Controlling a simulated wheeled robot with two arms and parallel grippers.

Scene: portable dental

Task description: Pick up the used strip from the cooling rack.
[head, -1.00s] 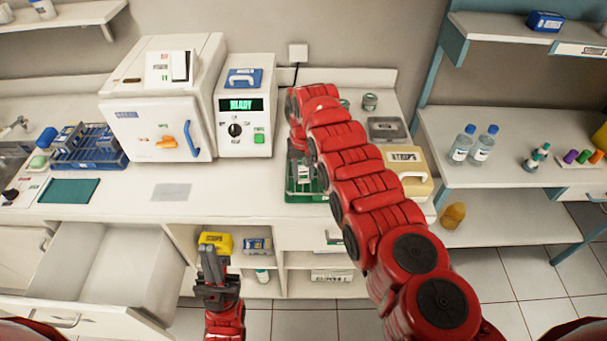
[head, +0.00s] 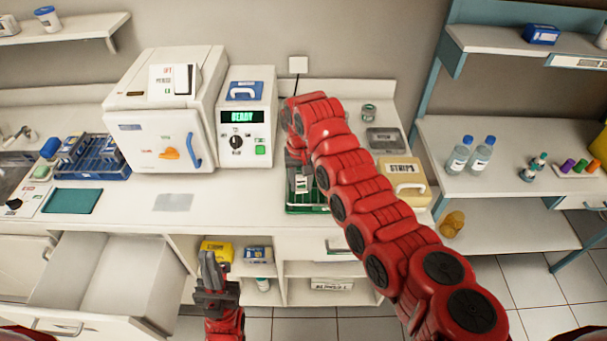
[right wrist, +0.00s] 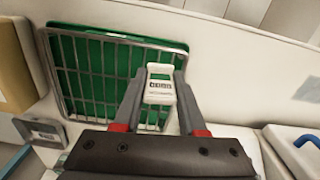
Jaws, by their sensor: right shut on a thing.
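The cooling rack, a wire grid over a green tray, stands on the counter in the head view (head: 300,209) and fills the upper left of the right wrist view (right wrist: 92,70). Whether the strip still touches the rack is unclear. In the head view my right arm hides part of the rack. My left gripper (head: 213,270) is low in front of the cabinet, fingers upward, apart from the rack; its opening is unclear.
A beige strips box (head: 405,172) and a grey tray (head: 386,141) stand right of the rack. A white unit with a lit READY display (head: 246,118) and a larger white machine (head: 165,110) stand to its left. An open drawer (head: 110,275) juts out at lower left.

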